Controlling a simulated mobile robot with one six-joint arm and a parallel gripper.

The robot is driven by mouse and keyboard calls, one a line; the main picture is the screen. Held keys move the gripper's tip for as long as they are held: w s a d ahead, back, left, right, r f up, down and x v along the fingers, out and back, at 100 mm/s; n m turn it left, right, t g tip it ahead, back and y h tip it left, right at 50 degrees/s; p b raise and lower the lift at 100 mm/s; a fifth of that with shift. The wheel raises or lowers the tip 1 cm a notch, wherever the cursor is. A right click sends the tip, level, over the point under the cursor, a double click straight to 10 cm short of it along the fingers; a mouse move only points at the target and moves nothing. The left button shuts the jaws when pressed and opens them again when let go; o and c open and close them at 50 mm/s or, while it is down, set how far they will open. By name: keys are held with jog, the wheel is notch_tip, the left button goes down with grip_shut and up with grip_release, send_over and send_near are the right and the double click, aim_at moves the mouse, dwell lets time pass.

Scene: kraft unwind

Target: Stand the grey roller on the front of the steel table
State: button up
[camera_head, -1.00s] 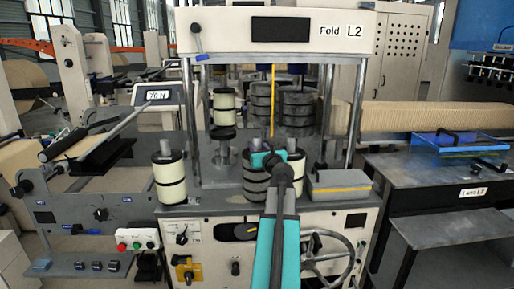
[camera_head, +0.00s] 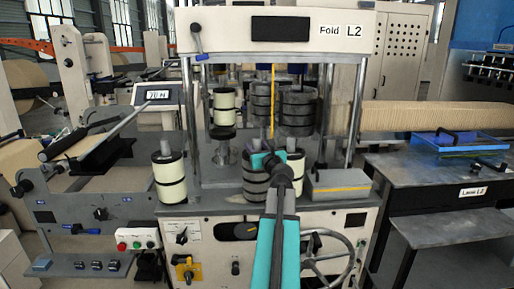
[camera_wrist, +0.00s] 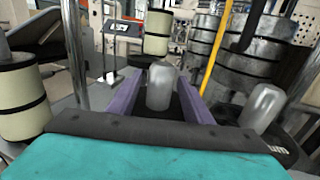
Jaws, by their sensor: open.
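A dark grey banded roller (camera_head: 255,187) stands upright at the front of the Fold L2 machine's bed, partly hidden behind my arm. Its pale metal stub (camera_wrist: 160,86) stands between the two purple fingers of my gripper (camera_wrist: 158,103) in the wrist view. The fingers are open, one on each side of the stub; I cannot tell whether either touches it. In the head view my gripper (camera_head: 263,160) is at the roller's top. The dark steel table (camera_head: 420,178) with a label on its edge stands at the right.
Cream rollers stand left (camera_head: 169,180) and right (camera_head: 296,160) of the grey one. Grey stacks (camera_head: 297,110) stand behind, near a yellow rod (camera_head: 273,92). A grey box (camera_head: 338,185) sits at the bed's right. A blue tray (camera_head: 462,144) is on the table's back; its front is clear.

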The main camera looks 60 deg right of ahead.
jog(key=b+v, duration=0.3)
jog(key=v, duration=0.6)
jog(key=shift+s+a, duration=0.15)
jog(key=shift+s, duration=0.05)
jog(key=b, duration=0.3)
jog(key=shift+s+a, duration=0.35)
jog(key=shift+s, duration=0.05)
jog(key=shift+s+a+b, duration=0.2)
jog(key=shift+s+b, duration=0.1)
jog(key=shift+b, duration=0.65)
jog(key=shift+s+a+b, duration=0.25)
jog(key=shift+b, duration=0.35)
